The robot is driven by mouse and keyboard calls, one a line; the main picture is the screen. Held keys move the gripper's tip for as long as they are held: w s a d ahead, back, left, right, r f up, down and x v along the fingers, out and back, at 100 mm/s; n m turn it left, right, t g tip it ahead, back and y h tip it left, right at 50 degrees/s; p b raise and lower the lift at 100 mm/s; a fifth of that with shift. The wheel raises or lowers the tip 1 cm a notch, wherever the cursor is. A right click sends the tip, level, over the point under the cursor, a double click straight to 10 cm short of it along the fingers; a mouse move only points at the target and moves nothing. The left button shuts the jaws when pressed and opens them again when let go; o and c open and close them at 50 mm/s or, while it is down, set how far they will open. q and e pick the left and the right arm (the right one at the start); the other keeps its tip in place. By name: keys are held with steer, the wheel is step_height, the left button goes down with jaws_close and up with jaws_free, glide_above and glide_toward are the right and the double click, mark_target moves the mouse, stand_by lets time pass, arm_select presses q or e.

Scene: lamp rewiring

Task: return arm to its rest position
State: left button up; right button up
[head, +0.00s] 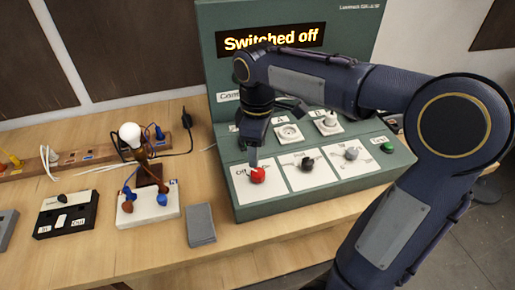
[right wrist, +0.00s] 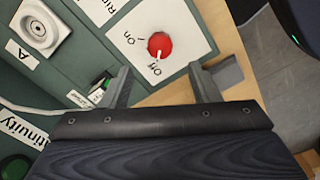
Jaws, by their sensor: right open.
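My right arm comes in from the right of the head view. Its gripper (head: 254,158) hangs just above and behind the red knob (head: 257,174) on the green test console (head: 310,196). In the right wrist view the two fingers of the gripper (right wrist: 161,80) are spread apart with nothing between them. The red knob (right wrist: 159,46) shows beyond the fingertips, apart from them, with its white mark toward "Off". The console's display (head: 271,40) reads "Switched off". My left gripper is not in view.
A white lamp bulb (head: 130,134) stands over a white base (head: 148,206) with blue and brown connectors. A grey block (head: 201,225), a black switch box (head: 66,214) and a power strip (head: 75,157) lie on the wooden table. Black and grey knobs line the console beside the red one.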

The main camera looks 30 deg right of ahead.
steer(key=s+a+f+m+t+y, duration=0.2)
steer(key=s+m, duration=0.3)
steer(key=s, duration=0.3)
steer(key=s+a+f+m+t+y, duration=0.1)
steer(key=s+a+f+m+t, duration=0.1)
steer(key=s+m, duration=0.3)
steer(key=s+t, duration=0.1)
steer(key=s, duration=0.3)
steer(key=shift+f+m+t+y, duration=0.25)
steer(key=shift+m+t+y, duration=0.05)
steer(key=shift+m+y, duration=0.1)
steer(key=shift+c, duration=0.3)
stand_by(0.7)
